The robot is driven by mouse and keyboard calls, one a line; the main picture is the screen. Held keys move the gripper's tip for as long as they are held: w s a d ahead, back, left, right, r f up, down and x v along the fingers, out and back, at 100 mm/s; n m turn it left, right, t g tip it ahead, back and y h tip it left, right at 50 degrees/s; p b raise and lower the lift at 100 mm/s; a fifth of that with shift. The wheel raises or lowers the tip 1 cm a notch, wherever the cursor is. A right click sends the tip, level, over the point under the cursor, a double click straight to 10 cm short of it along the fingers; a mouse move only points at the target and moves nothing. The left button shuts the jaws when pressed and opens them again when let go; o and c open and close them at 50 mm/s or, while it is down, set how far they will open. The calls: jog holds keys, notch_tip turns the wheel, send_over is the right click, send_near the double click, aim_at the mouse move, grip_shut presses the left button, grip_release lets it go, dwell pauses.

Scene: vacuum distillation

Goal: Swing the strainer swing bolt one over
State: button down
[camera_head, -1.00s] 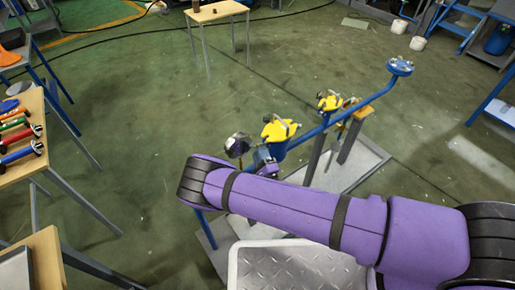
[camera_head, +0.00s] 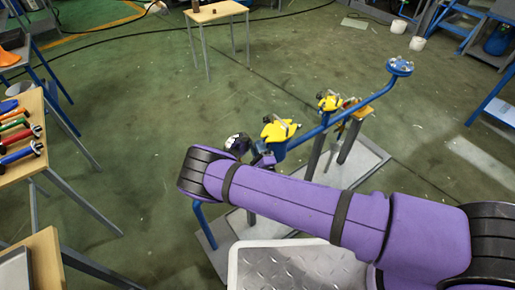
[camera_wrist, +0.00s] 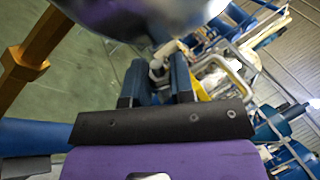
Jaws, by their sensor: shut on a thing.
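My gripper (camera_wrist: 157,88) shows in the wrist view as two dark blue fingers, shut on a small pale grey piece (camera_wrist: 156,70) that looks like the strainer swing bolt. A shiny metal rounded body (camera_wrist: 150,14) fills the top of that view, close above the fingers; it may be the strainer cover. In the head view a dark, shiny round part (camera_head: 237,144) stands at the near left end of the blue pipe (camera_head: 335,117). My purple arm hides most of the gripper and the strainer there.
Two yellow-topped fittings (camera_head: 279,129) (camera_head: 329,101) sit along the pipe, which ends in a blue flange (camera_head: 400,66). A tool bench (camera_head: 22,165) with several coloured-handled tools stands at the left. A small wooden table (camera_head: 216,12) stands at the back.

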jog(key=shift+w+d+r+m+g+h, duration=0.15)
jog(key=shift+r+m+h, duration=0.15)
jog(key=shift+m, duration=0.45)
jog(key=shift+s+r+m+g+h, duration=0.1)
jog(key=shift+r+m+g+h, duration=0.15)
jog(key=shift+m, duration=0.5)
jog(key=c, duration=1.2)
grip_release()
jog(key=shift+f, duration=0.15)
